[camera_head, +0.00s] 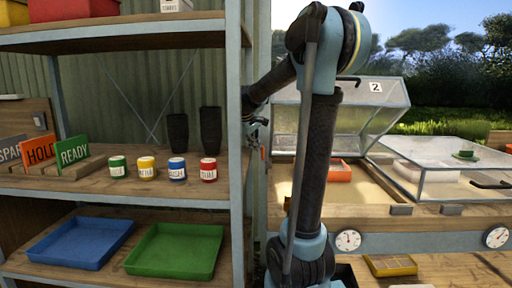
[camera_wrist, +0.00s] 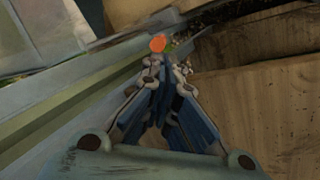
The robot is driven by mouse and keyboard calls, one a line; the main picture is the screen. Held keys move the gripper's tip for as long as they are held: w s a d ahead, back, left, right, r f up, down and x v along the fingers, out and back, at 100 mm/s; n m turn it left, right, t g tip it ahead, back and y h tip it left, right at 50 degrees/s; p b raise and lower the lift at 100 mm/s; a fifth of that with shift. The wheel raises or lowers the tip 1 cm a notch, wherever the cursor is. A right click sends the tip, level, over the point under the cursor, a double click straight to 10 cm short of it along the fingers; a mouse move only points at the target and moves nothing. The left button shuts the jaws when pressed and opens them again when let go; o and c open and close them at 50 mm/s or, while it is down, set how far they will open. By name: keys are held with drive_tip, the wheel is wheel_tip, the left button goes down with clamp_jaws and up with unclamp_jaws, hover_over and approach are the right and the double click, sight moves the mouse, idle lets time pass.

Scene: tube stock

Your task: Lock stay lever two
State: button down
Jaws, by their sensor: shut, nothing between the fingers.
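The glazed lid marked 2 (camera_head: 375,87) stands raised and tilted over the wooden frame at the right. A small orange round knob (camera_wrist: 157,44) shows just beyond my fingertips in the wrist view; it may be the end of stay lever two. A small orange spot also shows just below my gripper in the head view. My gripper (camera_wrist: 160,66) is shut with nothing held. I cannot tell whether the fingertips touch the knob. The rest of the lever is hidden.
The blue-grey shelf post (camera_head: 236,190) stands close to my gripper's left. A second, lower lid (camera_head: 445,160) carries a green object at the right. Dials (camera_head: 348,240) line the bed front.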

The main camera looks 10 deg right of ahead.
drive_tip(key=shift+s+a+f+t+h, duration=0.15)
drive_tip(key=shift+s+f+t, duration=0.2)
drive_tip(key=shift+s+t, duration=0.25)
drive_tip(key=shift+s+a+f+t+h, duration=0.15)
drive_tip(key=shift+s+f+t, duration=0.2)
drive_tip(key=shift+s+t, duration=0.25)
drive_tip(key=shift+s+d, duration=0.1)
drive_tip(key=shift+w+d, duration=0.15)
drive_tip(key=shift+w, duration=0.65)
